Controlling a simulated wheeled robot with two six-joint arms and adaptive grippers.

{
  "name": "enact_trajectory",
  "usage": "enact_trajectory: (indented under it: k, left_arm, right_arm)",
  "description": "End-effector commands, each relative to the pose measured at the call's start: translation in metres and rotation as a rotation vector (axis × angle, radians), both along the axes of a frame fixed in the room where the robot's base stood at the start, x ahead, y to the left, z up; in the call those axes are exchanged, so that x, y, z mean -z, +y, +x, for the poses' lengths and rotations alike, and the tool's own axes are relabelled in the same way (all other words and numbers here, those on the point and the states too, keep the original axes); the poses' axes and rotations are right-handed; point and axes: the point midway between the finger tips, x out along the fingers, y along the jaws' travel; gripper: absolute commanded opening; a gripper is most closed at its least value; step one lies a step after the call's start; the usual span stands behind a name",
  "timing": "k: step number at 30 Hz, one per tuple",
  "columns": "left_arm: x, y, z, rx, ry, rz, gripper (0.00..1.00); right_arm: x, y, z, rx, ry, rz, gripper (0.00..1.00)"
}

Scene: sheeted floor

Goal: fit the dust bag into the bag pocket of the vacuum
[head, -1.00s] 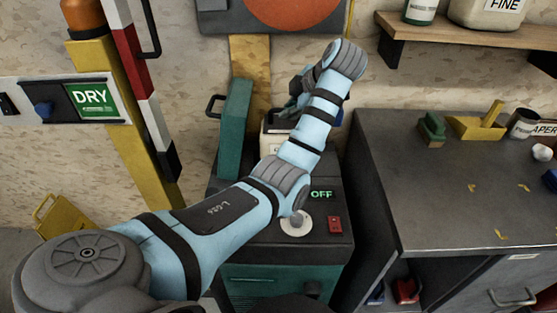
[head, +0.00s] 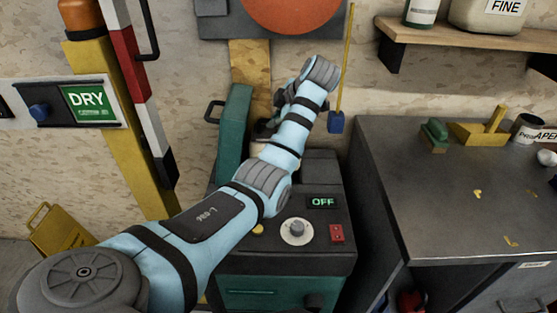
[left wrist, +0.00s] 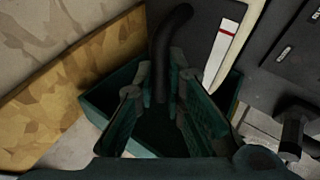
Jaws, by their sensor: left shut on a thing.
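The dust bag (head: 262,131) is a pale block at the back of the vacuum. It is mostly hidden behind my left arm in the head view. The vacuum (head: 325,265) is a dark and green cabinet with an OFF display. A green panel (head: 235,130) with a black side handle stands upright at its back left. The bag pocket cannot be made out. My right gripper is not in view.
A grey workbench (head: 450,190) stands at the right, below a wooden shelf (head: 470,32). A blue pull (head: 336,122) hangs on a yellow cord beside my wrist. A yellow post (head: 135,150) and a striped bar stand at the left.

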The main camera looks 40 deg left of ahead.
Motion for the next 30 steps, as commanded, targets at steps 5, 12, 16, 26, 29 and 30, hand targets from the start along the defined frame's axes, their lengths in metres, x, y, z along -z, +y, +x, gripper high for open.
enact_trajectory:
  k: [5,12,16,26,29,30]
  left_arm:
    - [0.031,0.000,0.000,0.000,0.001,-0.001,0.00]
    - [0.075,0.000,0.000,0.001,0.002,0.001,0.00]
    - [0.085,0.000,0.000,0.000,-0.001,0.001,0.00]
    - [0.136,0.000,0.000,0.001,-0.001,-0.001,0.00]
    - [0.135,0.000,0.000,0.001,-0.002,-0.001,0.00]
    - [0.135,0.000,0.000,0.001,-0.002,-0.001,0.00]
  right_arm:
    - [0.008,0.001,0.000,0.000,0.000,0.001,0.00]
    - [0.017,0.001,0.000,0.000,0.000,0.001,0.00]
    - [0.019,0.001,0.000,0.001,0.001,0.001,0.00]
    - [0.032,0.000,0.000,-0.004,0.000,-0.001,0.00]
    - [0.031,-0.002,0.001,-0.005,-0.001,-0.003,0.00]
    - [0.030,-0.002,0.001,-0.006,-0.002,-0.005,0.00]
